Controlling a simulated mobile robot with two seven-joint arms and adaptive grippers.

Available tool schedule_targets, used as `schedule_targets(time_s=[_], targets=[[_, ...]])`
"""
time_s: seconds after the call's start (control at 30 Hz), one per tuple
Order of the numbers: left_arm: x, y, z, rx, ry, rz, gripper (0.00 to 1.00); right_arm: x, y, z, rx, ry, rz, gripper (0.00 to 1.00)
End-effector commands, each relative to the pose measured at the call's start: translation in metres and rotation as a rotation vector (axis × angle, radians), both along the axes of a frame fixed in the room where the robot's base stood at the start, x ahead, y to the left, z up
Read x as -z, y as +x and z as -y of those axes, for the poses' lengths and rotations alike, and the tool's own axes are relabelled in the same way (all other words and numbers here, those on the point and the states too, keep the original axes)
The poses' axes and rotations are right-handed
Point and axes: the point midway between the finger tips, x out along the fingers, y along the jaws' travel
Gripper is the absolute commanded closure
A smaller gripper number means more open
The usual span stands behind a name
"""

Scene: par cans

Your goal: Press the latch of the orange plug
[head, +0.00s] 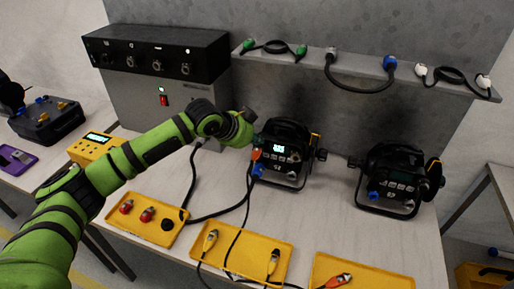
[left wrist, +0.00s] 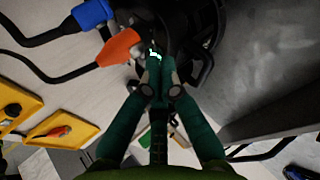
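The orange plug (head: 256,154) sits at the front of the left par can (head: 291,141), just above a blue plug (head: 257,170). In the left wrist view the orange plug (left wrist: 120,47) lies left of my fingertips, with the blue plug (left wrist: 92,13) beyond it. Both have black cables. My left gripper (head: 257,141) is close to the orange plug at the can's face. In the left wrist view its fingertips (left wrist: 159,66) are together, with nothing visible between them. I cannot tell whether they touch the plug. The latch itself is too small to make out. My right gripper is out of view.
A second par can (head: 396,180) stands to the right. Yellow trays (head: 268,246) with connectors line the front, cables running across them. A black panel box (head: 158,53) and a cable shelf (head: 400,77) are behind. Bare table lies between the cans.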

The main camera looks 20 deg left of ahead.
Motion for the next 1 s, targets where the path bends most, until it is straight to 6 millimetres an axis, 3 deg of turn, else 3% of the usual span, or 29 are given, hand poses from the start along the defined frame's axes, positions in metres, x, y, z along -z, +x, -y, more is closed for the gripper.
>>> schedule_targets(time_s=[1.0], targets=[[0.010, 0.000, 0.000, 0.000, 0.000, 0.000, 1.00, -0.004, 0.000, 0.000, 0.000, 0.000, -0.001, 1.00]])
